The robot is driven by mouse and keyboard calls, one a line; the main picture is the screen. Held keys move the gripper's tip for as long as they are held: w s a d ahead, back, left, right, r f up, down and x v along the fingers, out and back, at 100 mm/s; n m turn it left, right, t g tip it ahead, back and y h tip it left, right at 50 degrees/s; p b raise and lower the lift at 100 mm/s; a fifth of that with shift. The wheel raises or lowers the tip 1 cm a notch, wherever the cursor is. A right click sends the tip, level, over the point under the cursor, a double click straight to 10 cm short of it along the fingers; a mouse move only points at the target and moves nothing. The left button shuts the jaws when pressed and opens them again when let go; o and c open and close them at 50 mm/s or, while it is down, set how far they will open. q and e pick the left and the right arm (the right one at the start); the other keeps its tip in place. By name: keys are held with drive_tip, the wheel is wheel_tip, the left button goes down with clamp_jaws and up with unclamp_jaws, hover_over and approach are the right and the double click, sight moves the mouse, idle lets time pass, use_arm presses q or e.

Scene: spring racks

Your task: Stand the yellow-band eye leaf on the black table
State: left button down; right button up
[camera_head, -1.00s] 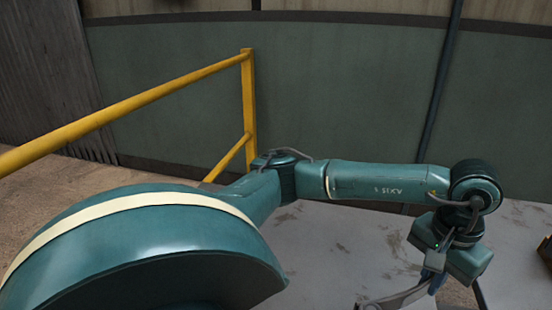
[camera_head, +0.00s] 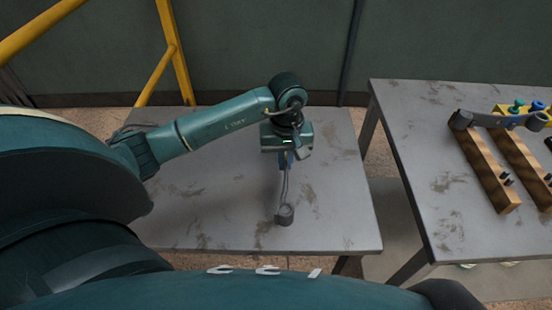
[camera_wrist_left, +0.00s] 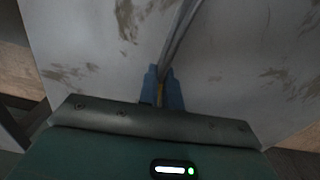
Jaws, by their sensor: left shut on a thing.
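My left gripper (camera_head: 285,160) is above the left grey table (camera_head: 210,225). Its blue fingers (camera_wrist_left: 163,90) are shut on a slim grey eye leaf (camera_head: 284,190). The leaf runs from the fingers toward the near side of the table, with its round eye (camera_head: 285,214) at the lower end. I cannot tell whether the eye touches the tabletop. In the left wrist view the leaf (camera_wrist_left: 180,35) extends away from the fingers, with a small yellowish patch between them. No table looks black; this one is worn grey. My right gripper is not in view.
A second grey table (camera_head: 420,170) stands at the right, across a gap. It bears wooden bars (camera_head: 485,165) with pegs, another grey eye leaf (camera_head: 500,121) and a yellow part (camera_head: 510,109). A yellow railing (camera_head: 172,50) stands behind the left table, whose top is otherwise clear.

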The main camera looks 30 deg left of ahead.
use_arm(q)
drive_tip(key=shift+f, duration=2.3)
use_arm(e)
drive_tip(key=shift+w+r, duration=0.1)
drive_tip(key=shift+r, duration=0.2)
use_arm(q)
drive_tip(key=shift+f, duration=0.15)
drive_tip(key=c, duration=1.6)
unclamp_jaws()
drive_tip(key=shift+f, duration=0.1)
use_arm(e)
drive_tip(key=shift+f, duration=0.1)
